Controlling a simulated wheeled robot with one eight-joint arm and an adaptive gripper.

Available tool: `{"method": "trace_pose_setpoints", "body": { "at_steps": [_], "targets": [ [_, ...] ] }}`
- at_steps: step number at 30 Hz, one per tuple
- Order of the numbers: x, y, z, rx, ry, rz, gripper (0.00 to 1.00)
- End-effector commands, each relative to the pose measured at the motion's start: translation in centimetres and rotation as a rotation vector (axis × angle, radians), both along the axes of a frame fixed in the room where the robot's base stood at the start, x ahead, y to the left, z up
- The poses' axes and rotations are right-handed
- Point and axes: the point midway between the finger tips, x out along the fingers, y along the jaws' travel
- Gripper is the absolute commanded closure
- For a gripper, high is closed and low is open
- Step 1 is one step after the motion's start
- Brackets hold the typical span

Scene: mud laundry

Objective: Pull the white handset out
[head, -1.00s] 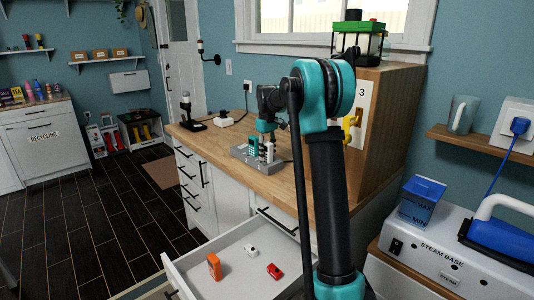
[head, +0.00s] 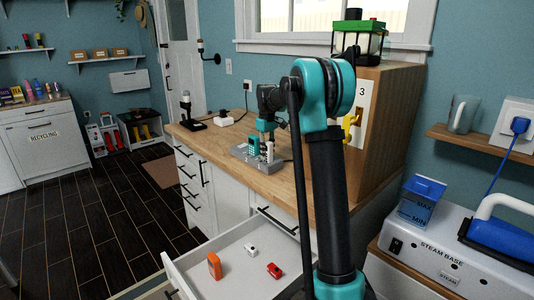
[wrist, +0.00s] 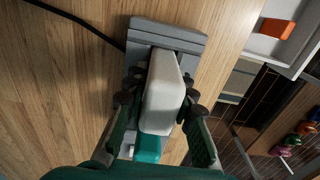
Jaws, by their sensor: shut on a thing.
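The white handset (wrist: 163,92) stands in the grey dock (wrist: 172,37) on the wooden counter. In the head view the white handset (head: 268,151) is small and partly covered by my gripper. My gripper (wrist: 160,88) has a finger on each side of the white handset and is shut on it; in the head view my gripper (head: 266,138) is above the dock (head: 245,155). A teal handset (head: 253,145) stands just left of the white one. It also shows below the white one in the wrist view (wrist: 149,150). I cannot tell whether the white handset's foot is clear of its slot.
An open drawer (head: 225,243) below the counter holds an orange item (head: 214,265), a white item and a red toy car (head: 274,270). A wooden cabinet (head: 385,120) stands at the right. A black cable (wrist: 80,20) runs to the dock. Bare counter surrounds the dock.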

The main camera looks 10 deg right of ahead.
Motion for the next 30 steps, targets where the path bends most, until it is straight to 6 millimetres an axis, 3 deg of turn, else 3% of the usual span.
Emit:
{"method": "trace_pose_setpoints", "body": {
  "at_steps": [8,30],
  "targets": [
    [0.0,0.0,0.1,0.000,0.000,0.000,1.00],
    [0.0,0.0,3.4,0.000,0.000,0.000,1.00]
  ]
}}
